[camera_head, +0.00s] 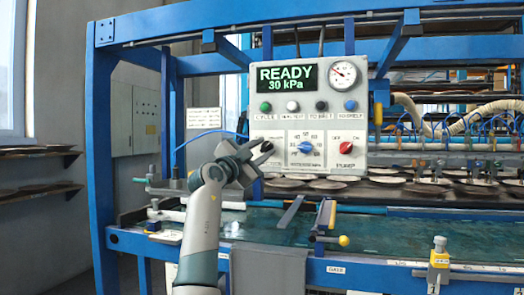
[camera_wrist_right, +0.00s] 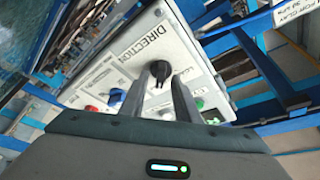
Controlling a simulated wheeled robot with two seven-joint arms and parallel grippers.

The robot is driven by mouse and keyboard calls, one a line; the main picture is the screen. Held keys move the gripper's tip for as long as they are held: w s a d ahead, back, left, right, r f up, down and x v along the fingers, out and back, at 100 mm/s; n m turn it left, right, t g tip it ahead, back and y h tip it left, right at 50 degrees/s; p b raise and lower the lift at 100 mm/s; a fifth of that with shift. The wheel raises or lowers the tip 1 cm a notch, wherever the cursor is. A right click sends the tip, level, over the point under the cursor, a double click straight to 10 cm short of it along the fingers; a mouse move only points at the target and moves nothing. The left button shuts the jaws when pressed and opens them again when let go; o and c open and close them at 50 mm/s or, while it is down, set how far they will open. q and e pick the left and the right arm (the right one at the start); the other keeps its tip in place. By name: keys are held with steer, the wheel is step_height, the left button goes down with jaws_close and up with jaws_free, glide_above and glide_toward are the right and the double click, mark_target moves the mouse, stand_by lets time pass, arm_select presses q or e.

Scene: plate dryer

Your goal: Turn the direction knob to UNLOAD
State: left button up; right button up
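The direction knob (camera_wrist_right: 160,70) is black and sits on the white panel under the printed word DIRECTION in the right wrist view. In the head view the dark knob (camera_head: 267,147) shows at the panel's lower left, partly crowded by my gripper. My right gripper (camera_head: 259,152) is at the panel's left edge, its fingers pointing at the knob. In the wrist view its two fingers (camera_wrist_right: 158,92) are apart, with the knob between and just beyond their tips. I cannot tell whether they touch it. The knob's set position is not readable. My left gripper is out of view.
The control panel (camera_head: 330,107) reads READY, 30 kPa. A blue knob (camera_head: 305,147) and a red pump knob (camera_head: 346,148) sit right of the direction knob. A green button (camera_head: 265,106) is above it. A blue frame post (camera_head: 103,170) stands left.

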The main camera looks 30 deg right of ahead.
steer(key=shift+s+a+f, duration=0.2)
steer(key=shift+a, duration=0.35)
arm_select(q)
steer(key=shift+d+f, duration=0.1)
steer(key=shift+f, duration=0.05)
arm_select(e)
steer(key=v, duration=1.6)
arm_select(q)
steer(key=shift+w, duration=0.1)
